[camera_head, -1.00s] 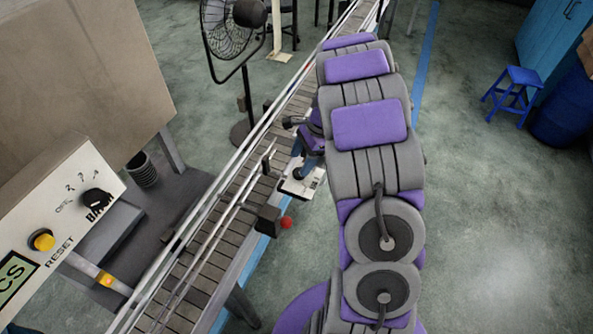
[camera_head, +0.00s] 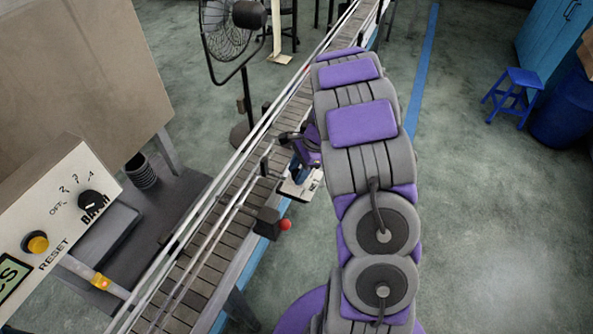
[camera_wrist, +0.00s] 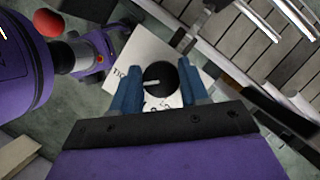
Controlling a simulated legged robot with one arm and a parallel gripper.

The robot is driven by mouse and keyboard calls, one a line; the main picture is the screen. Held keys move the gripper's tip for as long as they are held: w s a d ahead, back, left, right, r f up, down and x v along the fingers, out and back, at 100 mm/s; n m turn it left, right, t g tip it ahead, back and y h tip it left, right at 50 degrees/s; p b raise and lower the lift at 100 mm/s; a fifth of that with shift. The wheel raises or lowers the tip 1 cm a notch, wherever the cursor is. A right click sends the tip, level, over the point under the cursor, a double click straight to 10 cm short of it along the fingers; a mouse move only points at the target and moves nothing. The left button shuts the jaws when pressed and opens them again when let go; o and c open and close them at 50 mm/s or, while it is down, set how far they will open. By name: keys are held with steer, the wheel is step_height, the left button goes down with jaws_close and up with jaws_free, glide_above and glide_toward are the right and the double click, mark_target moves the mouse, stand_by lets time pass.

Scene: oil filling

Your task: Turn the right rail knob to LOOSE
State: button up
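The right rail knob (camera_wrist: 160,78) is a black round knob with a pale pointer line, on a white plate (camera_wrist: 143,48) in the wrist view. The line points left in that picture. Lettering on the plate is partly readable, with "TIG" at the left; the lettering below the knob is partly covered. My gripper (camera_wrist: 159,64) has its two blue fingers apart, one on each side of the knob. I cannot tell whether they touch it. In the head view the plate (camera_head: 300,187) sits at the conveyor's right side, partly hidden by my arm.
The slatted conveyor (camera_head: 215,240) with metal rails runs diagonally beside my arm. A dark box with a red ball (camera_head: 285,225) stands at its near right edge. A control panel (camera_head: 60,225) is at the left, and a fan (camera_head: 228,30) behind.

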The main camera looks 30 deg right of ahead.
steer(key=shift+d+f, duration=0.1)
steer(key=shift+d, duration=0.65)
steer(key=c, duration=0.3)
steer(key=shift+c, duration=1.1)
steer(key=shift+a, duration=0.35)
steer(key=n+p, duration=0.1)
steer(key=n+g+p, duration=0.1)
steer(key=n, duration=0.1)
steer(key=shift+w+a+n, duration=0.1)
steer(key=shift+w+n, duration=0.1)
steer(key=shift+n, duration=0.1)
steer(key=n+g, duration=0.1)
steer(key=n, duration=0.1)
steer(key=n+g+p, duration=0.1)
steer(key=n, duration=0.1)
steer(key=shift+w+a+n+h, duration=0.1)
steer(key=shift+n+h, duration=0.2)
steer(key=n, duration=0.2)
steer(key=n+g+h, duration=0.1)
steer(key=n, duration=0.2)
steer(key=shift+a+g+h+p, duration=0.15)
steer(key=shift+g+h+p, duration=0.15)
steer(key=shift+p, duration=0.05)
steer(key=n+h, duration=0.1)
steer(key=n, duration=0.3)
steer(key=shift+g, duration=0.3)
steer(key=shift+n+h, duration=0.3)
steer(key=shift+n, duration=0.1)
steer(key=shift+w, duration=0.1)
